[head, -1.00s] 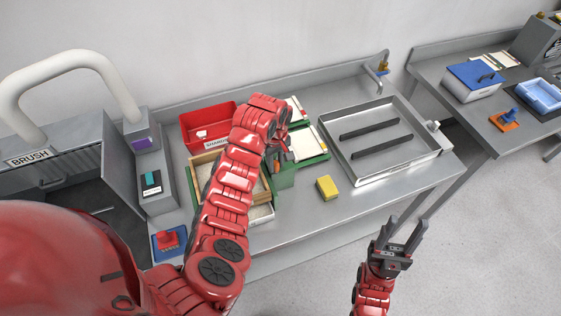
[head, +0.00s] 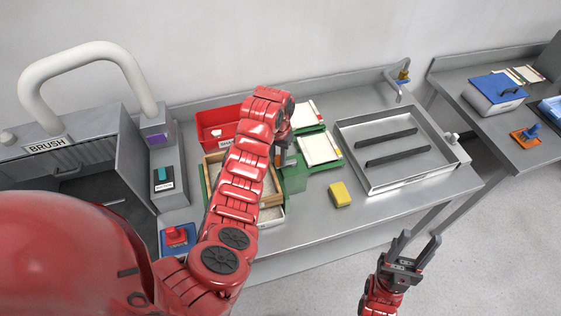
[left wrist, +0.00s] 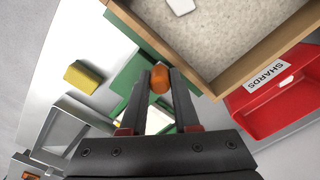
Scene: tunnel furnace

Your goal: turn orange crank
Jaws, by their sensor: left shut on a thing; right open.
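The orange crank (left wrist: 160,79) shows in the left wrist view as a small rounded orange knob between the two dark fingertips of my left gripper (left wrist: 160,77). The gripper is shut on it, beside a green housing (left wrist: 128,82). In the head view the green housing (head: 293,180) stands at the right of a wood-framed tray, and my left forearm hides most of the left gripper and crank. My right gripper (head: 420,245) is open and empty, in front of the bench and above the floor.
A wood-framed box (left wrist: 222,78) holds pale grit. A red SHARDS bin (left wrist: 283,95) is behind it. A yellow sponge (head: 340,194) and a metal basin (head: 455,164) lie to the right.

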